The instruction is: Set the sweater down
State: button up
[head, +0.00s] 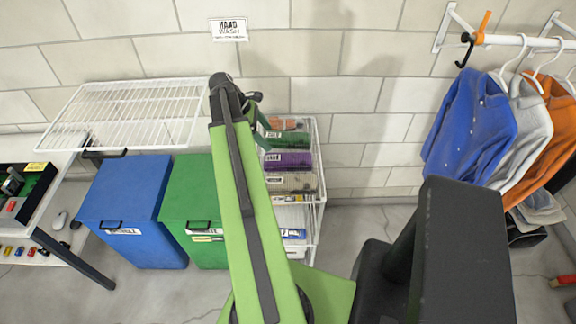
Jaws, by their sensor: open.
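My gripper (250,102) is at the far end of my raised green arm, in front of the block wall and above the wire rack. It is small and dark and partly hidden by the arm's end. It appears open, and no garment shows in it. A blue long-sleeved garment (470,122), which looks like a sweater, hangs on a white hanger from the rail at the right, well apart from my gripper. No other clear sweater shows.
A wire rack (318,205) with labelled rolls stands behind my arm. Blue (128,205) and green (195,205) lidded bins stand left of it, below a white wire shelf (130,105). Grey (530,125) and orange (558,125) garments hang at right. The floor between rack and clothes is partly clear.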

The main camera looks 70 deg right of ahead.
aim_at(287, 158)
jog(key=b+x, duration=0.8)
jog(key=x, duration=0.2)
jog(key=shift+f, duration=0.25)
jog(key=shift+s+d+f, duration=0.1)
jog(key=shift+s, duration=0.1)
jog(key=b+x, duration=0.4)
jog(key=x, duration=0.1)
jog(key=shift+s+b, duration=0.2)
jog(key=shift+b, duration=0.1)
grip_shut()
notch_tip(287, 158, up, 5)
jog(key=p, duration=0.4)
jog(key=shift+f+p, duration=0.15)
jog(key=shift+p, duration=0.25)
jog(key=s+a+r+p, duration=0.2)
jog(key=s+r+p, duration=0.4)
jog(key=s, duration=0.5)
jog(key=shift+s+r+p, duration=0.3)
